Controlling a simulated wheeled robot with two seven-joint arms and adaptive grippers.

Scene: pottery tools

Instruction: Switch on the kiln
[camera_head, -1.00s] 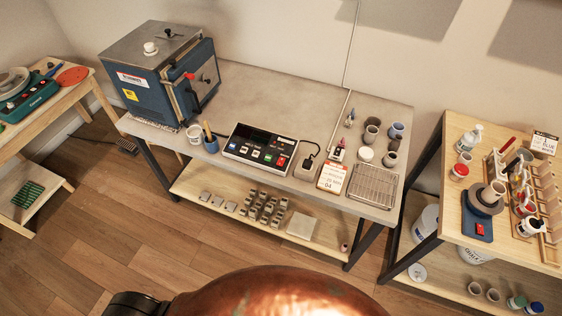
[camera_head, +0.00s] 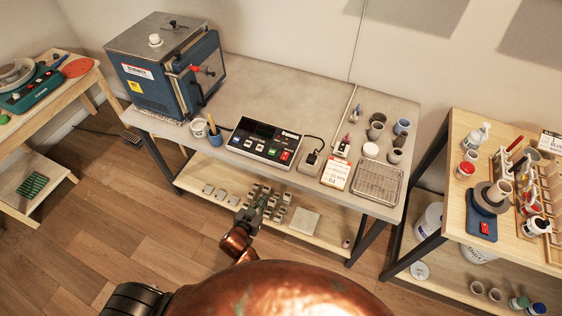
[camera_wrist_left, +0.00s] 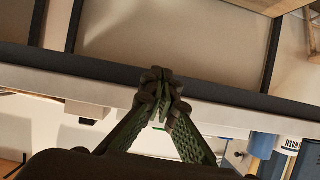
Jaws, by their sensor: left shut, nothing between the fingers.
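The blue kiln (camera_head: 145,88) stands at the left end of the grey worktable, with its front door shut. A black control box (camera_head: 240,139) with a dark display and several coloured buttons, one of them red (camera_head: 284,156), lies near the table's front edge. Its cable runs to a small grey box (camera_head: 308,163) on the right. My left gripper (camera_head: 263,201) is in front of and below the table edge, apart from the control box. In the left wrist view its fingers (camera_wrist_left: 162,84) are together and empty. My right gripper is not in view.
A blue pot (camera_head: 215,139) with tools stands left of the control box. An orange-and-white card (camera_head: 336,174) and a wire rack (camera_head: 376,184) lie to its right. Small grey blocks rest on the lower shelf (camera_head: 333,237). The tabletop behind the control box is clear.

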